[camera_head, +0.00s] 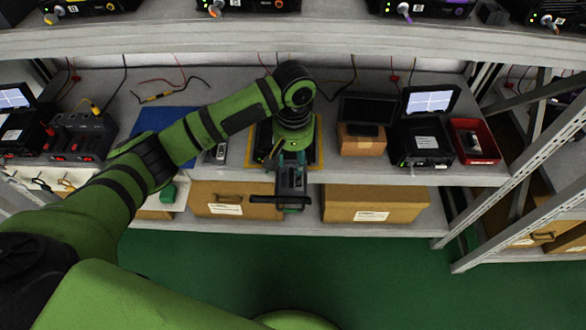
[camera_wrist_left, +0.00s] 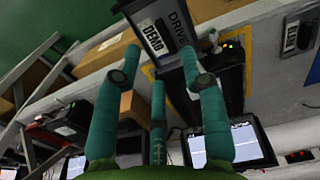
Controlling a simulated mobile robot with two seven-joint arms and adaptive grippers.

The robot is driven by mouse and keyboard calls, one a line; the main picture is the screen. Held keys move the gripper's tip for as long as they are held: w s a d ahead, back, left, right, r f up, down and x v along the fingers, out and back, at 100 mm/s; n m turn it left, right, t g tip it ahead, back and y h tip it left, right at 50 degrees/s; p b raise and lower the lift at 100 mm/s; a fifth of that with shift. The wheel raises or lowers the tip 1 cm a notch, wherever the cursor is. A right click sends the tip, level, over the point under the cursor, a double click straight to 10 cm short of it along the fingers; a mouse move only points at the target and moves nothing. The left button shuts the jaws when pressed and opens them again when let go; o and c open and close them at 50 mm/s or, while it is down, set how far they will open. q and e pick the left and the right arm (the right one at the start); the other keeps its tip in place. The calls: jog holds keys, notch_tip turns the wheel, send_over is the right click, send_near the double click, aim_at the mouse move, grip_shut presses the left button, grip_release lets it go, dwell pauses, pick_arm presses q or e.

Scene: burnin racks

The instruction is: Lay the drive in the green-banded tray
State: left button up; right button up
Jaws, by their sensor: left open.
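My left gripper (camera_head: 290,178) is open above the front edge of the middle shelf. The drive (camera_wrist_left: 165,28), a dark and grey block lettered DRIVE and DEMO, is at its teal fingertips (camera_wrist_left: 160,62) in the left wrist view. Whether the fingers touch it, I cannot tell. In the head view the arm and fingers partly hide the drive. Behind it a black unit (camera_wrist_left: 217,85) sits inside a yellow outline on the shelf. I cannot make out a green-banded tray for certain; a small green object (camera_head: 168,192) lies on the lower shelf. My right gripper is not in view.
On the middle shelf are a blue mat (camera_head: 158,122), a small labelled device (camera_head: 217,152), a dark monitor (camera_head: 367,108), a black case with a lit screen (camera_head: 422,145) and a red bin (camera_head: 484,132). Cardboard boxes (camera_head: 375,199) stand below. A metal post (camera_head: 490,205) rises at right.

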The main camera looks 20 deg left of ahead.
pick_arm(q)
notch_tip(320, 180, up, 4)
jog(key=shift+f, duration=0.1)
dwell(0.5)
